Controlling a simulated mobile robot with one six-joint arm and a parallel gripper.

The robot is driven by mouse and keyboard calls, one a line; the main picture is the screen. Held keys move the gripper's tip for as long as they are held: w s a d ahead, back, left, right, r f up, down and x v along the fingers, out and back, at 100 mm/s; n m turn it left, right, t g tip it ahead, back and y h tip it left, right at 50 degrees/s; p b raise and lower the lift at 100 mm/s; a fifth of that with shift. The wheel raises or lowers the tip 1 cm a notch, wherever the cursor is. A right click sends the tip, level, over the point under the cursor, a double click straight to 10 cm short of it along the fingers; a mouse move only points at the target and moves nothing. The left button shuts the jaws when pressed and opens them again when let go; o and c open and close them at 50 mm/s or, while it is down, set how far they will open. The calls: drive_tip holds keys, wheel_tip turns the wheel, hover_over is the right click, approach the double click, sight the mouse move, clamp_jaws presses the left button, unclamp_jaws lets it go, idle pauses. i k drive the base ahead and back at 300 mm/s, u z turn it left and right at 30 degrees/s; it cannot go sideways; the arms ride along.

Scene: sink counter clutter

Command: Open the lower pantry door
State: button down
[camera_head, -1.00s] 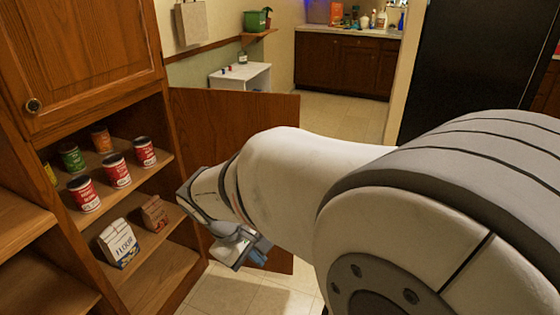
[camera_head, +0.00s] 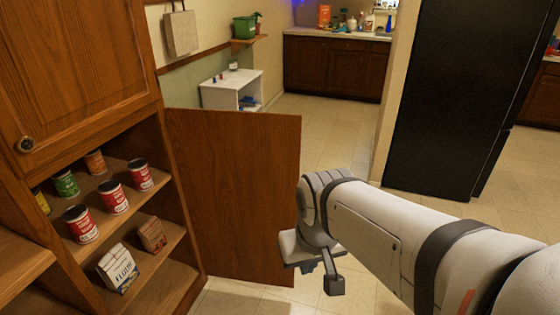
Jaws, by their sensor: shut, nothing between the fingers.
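The lower pantry door (camera_head: 225,190) is a brown wooden panel. It stands swung wide open, out to the right of the pantry, with the shelves behind it exposed. My gripper (camera_head: 322,280) is just right of the door's free edge, low over the floor, with nothing in it. It looks apart from the door, though the wrist comes close to the edge in the picture. The upper pantry door (camera_head: 75,65) is closed, with a round knob (camera_head: 26,144).
The pantry shelves (camera_head: 165,250) hold several cans (camera_head: 112,197), a flour bag (camera_head: 117,268) and a brown bag (camera_head: 151,236). A white side table (camera_head: 240,85) stands behind the door. A black fridge (camera_head: 450,90) is at the right. The tiled floor (camera_head: 330,125) between is clear.

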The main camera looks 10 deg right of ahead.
sight(238, 170)
drive_tip(key=z, duration=1.25)
drive_tip(key=i, duration=3)
drive_tip(key=u, duration=2.65)
